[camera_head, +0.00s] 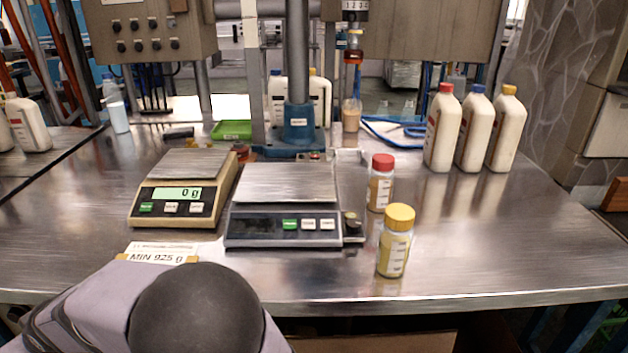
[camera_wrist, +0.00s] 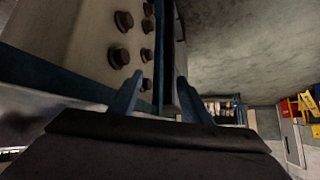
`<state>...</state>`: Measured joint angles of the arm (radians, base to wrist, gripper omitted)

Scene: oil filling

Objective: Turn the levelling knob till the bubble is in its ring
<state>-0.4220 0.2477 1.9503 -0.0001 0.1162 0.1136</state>
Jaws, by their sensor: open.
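The silver and dark scale (camera_head: 283,217) stands in the middle of the bench in the head view, its display blank. A small dark knob (camera_head: 352,220) sits at its front right corner, the likely levelling knob. I cannot make out a bubble or its ring. A tan scale (camera_head: 180,206) to the left shows 0 g. My gripper (camera_wrist: 158,98) is open in the wrist view, two blue fingers apart with nothing between them. It faces a grey panel with dark buttons, away from the knob. My arm shows at the bottom left of the head view; its gripper is out of that view.
A red-capped jar (camera_head: 381,184) and a yellow-capped jar (camera_head: 396,241) stand close right of the knob. White bottles (camera_head: 443,130) stand at the back right. A blue-based column (camera_head: 298,124) rises behind the scales. A MIN 925 g card (camera_head: 161,253) lies in front.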

